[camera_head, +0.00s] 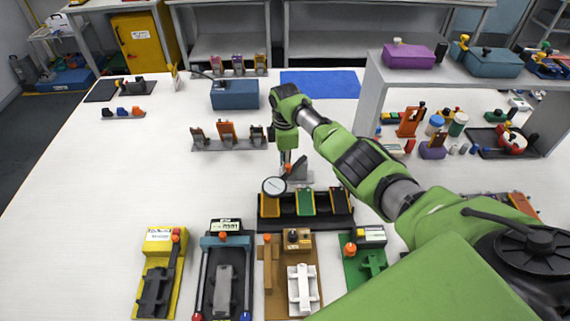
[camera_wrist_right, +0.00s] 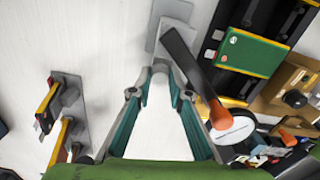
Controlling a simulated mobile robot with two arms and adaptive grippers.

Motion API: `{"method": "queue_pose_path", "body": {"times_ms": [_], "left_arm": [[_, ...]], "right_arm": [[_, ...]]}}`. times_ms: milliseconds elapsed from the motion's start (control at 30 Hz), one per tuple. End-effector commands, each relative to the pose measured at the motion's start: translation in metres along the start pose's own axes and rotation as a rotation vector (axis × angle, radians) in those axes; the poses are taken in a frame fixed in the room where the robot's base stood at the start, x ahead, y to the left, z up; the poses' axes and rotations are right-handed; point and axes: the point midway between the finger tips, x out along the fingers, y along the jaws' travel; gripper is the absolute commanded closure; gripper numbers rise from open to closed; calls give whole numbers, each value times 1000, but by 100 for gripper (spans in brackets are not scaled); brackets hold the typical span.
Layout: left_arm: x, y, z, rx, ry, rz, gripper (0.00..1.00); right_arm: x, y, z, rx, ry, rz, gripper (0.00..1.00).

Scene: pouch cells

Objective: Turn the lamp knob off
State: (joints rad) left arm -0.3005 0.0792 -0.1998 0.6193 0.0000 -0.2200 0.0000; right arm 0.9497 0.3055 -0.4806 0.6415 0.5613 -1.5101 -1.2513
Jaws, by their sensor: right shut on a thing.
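In the right wrist view, the teal fingers (camera_wrist_right: 160,72) converge on a grey upright part of the stand (camera_wrist_right: 172,14). The grip is small and partly hidden. The black arm, orange knob (camera_wrist_right: 220,115) and dial (camera_wrist_right: 232,131) lie just to the right of the fingers. My left gripper is not in view.
A black tray with coloured slots (camera_head: 335,221) lies just in front of the stand. Several fixtures, including a yellow one (camera_head: 158,240), line the front. A blue box (camera_head: 235,95) and a clip rack (camera_head: 205,144) stand left and behind. A grey shelf (camera_head: 372,98) is right.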

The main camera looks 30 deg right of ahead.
Motion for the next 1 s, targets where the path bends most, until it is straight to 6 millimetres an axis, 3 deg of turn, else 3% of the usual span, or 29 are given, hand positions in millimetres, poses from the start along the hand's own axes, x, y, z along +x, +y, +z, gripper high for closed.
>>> {"method": "queue_pose_path", "body": {"times_ms": [300, 333, 700, 867, 1000], "left_arm": [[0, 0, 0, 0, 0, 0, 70], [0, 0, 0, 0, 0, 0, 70], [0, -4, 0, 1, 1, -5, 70], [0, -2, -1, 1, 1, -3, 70], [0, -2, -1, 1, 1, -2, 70]], "right_arm": [[-1, 1, 0, -21, 0, 2, 100], [-1, 1, 0, -21, 0, 2, 75], [-3, 1, 0, -20, 0, 2, 75], [-21, 2, 0, -20, 1, 6, 75], [-51, 2, 1, -21, 0, 6, 75]]}}
